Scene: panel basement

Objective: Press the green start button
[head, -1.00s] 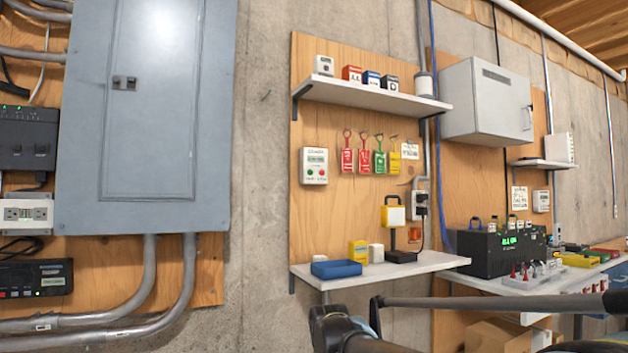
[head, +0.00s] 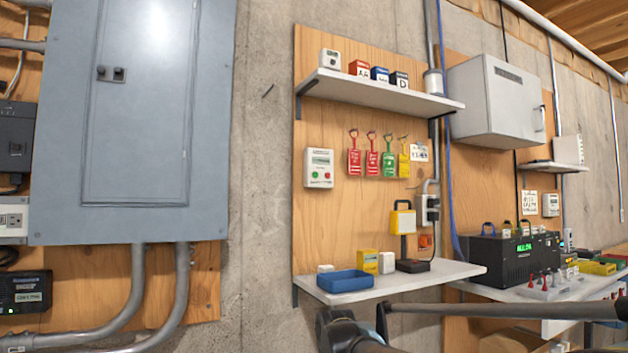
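A small white control box (head: 319,168) is mounted on the plywood board, left of the hanging tags and below the upper shelf. It has a small display at its top. A green button (head: 314,175) and a red button (head: 328,176) sit side by side on its lower half; their lettering is too small to read. Parts of my arm cross the bottom of the head view, below the lower shelf. My gripper's fingertips do not show, and nothing of mine touches the box.
The upper shelf (head: 385,92) juts out above the box. The lower shelf (head: 430,279) holds a blue tray (head: 344,281) and small items. Red, green and yellow tags (head: 372,162) hang at right. A grey electrical panel (head: 140,120) stands left, with bare concrete between.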

